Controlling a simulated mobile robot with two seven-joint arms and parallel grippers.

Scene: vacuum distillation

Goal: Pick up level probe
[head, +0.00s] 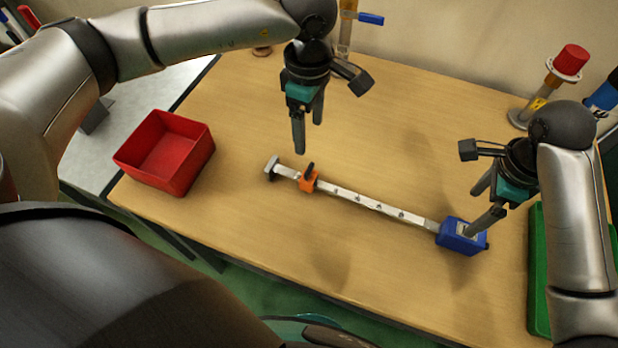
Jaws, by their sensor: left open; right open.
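The level probe (368,203) lies on the wooden table, a long silver bar running from upper left to lower right. It has an orange slider with a black knob (309,181) near its left end and a blue box with a small display (462,237) at its right end. My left gripper (309,138) is open and empty, pointing down above the table near the orange slider. My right gripper (474,214) is open beside and above the blue box, with one fingertip overlapping the box in the picture. I cannot tell whether it touches.
A red open bin (166,152) stands at the table's left edge. A green tray (538,275) lies at the right under my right arm. A cylinder with a red cap (551,84) stands at the back right, and glassware with a blue handle (369,18) at the back.

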